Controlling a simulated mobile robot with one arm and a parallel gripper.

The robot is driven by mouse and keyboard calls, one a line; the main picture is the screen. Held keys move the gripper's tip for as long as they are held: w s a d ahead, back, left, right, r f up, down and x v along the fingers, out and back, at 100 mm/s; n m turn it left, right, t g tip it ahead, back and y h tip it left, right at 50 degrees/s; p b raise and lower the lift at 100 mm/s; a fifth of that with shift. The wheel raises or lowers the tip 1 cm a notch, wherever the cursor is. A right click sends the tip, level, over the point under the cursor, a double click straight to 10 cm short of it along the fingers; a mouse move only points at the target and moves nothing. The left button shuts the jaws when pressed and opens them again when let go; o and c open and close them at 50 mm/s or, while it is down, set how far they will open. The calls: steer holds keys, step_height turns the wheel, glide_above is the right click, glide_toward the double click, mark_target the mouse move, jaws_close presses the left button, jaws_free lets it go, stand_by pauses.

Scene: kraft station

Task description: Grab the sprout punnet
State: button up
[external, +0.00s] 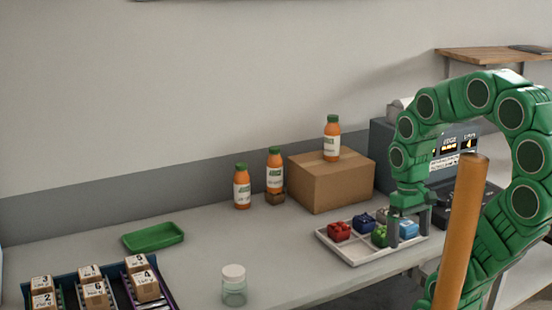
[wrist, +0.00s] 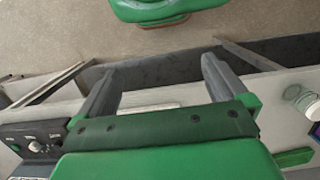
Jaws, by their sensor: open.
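A punnet with green contents (external: 380,237), which looks like the sprout punnet, sits in the white tray (external: 352,260) on the counter in the external view. Red (external: 339,231), dark blue (external: 363,220) and light blue (external: 408,229) punnets share the tray, with a greyish one partly hidden behind. My gripper (external: 408,226) points down over the tray's right part, close to the green punnet and in front of the light blue one. In the wrist view my gripper (wrist: 158,75) has its fingers wide apart with nothing between them. No punnet shows there.
A cardboard box (external: 328,182) with a juice bottle (external: 332,138) on top stands behind the tray. Two more bottles stand left of it. A wooden post (external: 461,235) rises in front of my arm. A lidded jar (external: 234,285) and green tray (external: 153,236) stand left.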

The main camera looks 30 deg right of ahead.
mark_target(384, 231)
stand_by(0.4)
